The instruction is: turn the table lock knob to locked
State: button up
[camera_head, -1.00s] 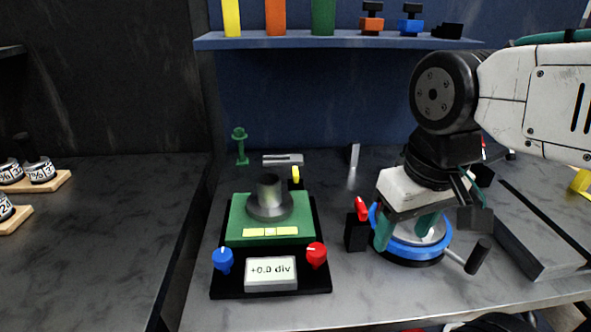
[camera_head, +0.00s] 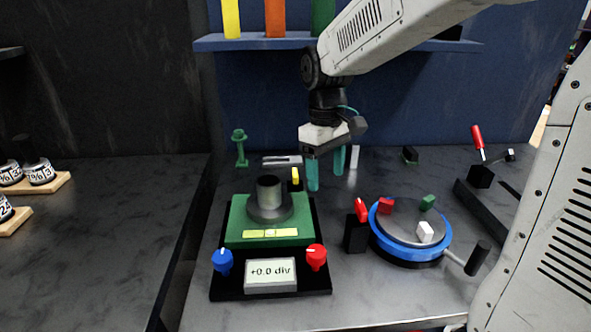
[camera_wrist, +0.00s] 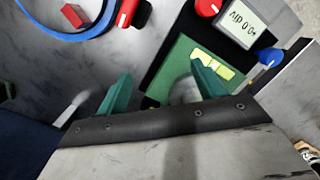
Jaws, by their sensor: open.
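A red lever-like knob (camera_head: 361,209) sits on a black block (camera_head: 355,233) just left of the blue-rimmed round table (camera_head: 388,240). Its red top also shows at the top of the wrist view (camera_wrist: 127,12). No lock marking is legible on it. A small yellow knob-like piece (camera_head: 296,174) stands behind the green tilting plate (camera_head: 238,232). My gripper (camera_head: 326,180) is open with teal fingers pointing down, empty, above the bench behind and right of the green plate. It is apart from both knobs. In the wrist view its fingers (camera_wrist: 160,72) spread in front of the green plate (camera_wrist: 172,70).
The positioner has a blue knob (camera_head: 222,260), a red knob (camera_head: 316,256) and a display (camera_head: 271,274) reading +0.0 div. Red, green and white blocks lie on the round table; its crank handle (camera_head: 478,257) sticks out right. A shelf (camera_head: 260,42) spans the back.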

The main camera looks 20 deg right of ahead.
aim_at(295, 172)
jog(key=w+n, duration=0.2)
jog(key=w, duration=0.3)
jog(key=w+a+n+t, duration=0.1)
jog(key=w+n, duration=0.2)
jog(key=w, duration=0.2)
jog(key=w+f+n, duration=0.1)
jog(key=w+n, duration=0.2)
jog(key=w, duration=0.3)
jog(key=shift+a, duration=0.2)
jog(key=shift+n, duration=0.6)
jog(key=shift+f, duration=0.5)
notch_tip(295, 172, down, 7)
jog(key=shift+c, duration=0.3)
jog(key=c, duration=0.9)
